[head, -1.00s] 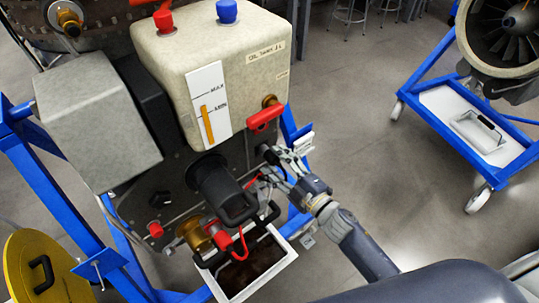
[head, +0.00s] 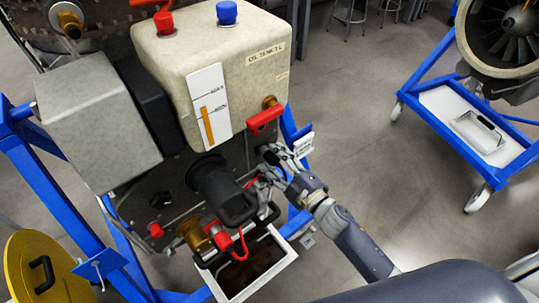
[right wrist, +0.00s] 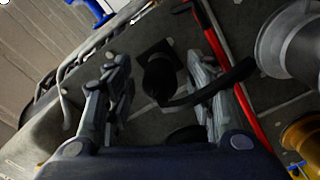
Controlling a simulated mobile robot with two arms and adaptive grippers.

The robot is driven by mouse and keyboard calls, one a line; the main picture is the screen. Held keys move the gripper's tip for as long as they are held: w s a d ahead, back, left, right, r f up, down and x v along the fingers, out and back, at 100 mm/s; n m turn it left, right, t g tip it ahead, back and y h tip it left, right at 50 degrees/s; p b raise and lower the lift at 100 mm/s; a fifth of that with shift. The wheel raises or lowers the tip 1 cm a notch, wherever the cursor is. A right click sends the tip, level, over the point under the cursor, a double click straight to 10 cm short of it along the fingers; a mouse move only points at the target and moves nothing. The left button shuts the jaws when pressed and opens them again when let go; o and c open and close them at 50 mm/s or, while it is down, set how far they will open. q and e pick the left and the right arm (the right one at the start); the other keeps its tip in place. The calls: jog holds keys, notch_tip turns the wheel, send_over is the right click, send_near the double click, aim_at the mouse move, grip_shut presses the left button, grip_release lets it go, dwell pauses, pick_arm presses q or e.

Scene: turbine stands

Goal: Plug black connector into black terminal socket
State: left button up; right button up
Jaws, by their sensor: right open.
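In the right wrist view a black connector (right wrist: 161,78) with a thick black cable bending off to the right lies between the two fingers of my right gripper (right wrist: 158,92). The fingers are open, with a gap visible on the left side of the connector. The connector's round end sits over a dark square plate, which looks like the black terminal socket (right wrist: 152,48); I cannot tell how deep it is seated. In the head view my right gripper (head: 270,166) is at the right side of the engine panel, below the oil tank. My left gripper is not in view.
The oil tank (head: 228,70) with a red handle (head: 264,119) overhangs the gripper. A black cylinder (head: 212,182), a gold fitting (head: 195,236) and a red cable (head: 242,246) lie left of it. A white-rimmed tray (head: 286,264) is below. Open floor lies to the right.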

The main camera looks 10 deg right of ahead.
aim_at(276, 162)
grip_shut()
jog(key=shift+s, duration=0.1)
jog(key=shift+s+d, duration=0.25)
jog(key=shift+s, duration=0.15)
jog(key=shift+s, duration=0.1)
dwell(0.3)
jog(key=shift+p+v, duration=0.35)
jog(key=shift+v, duration=1.15)
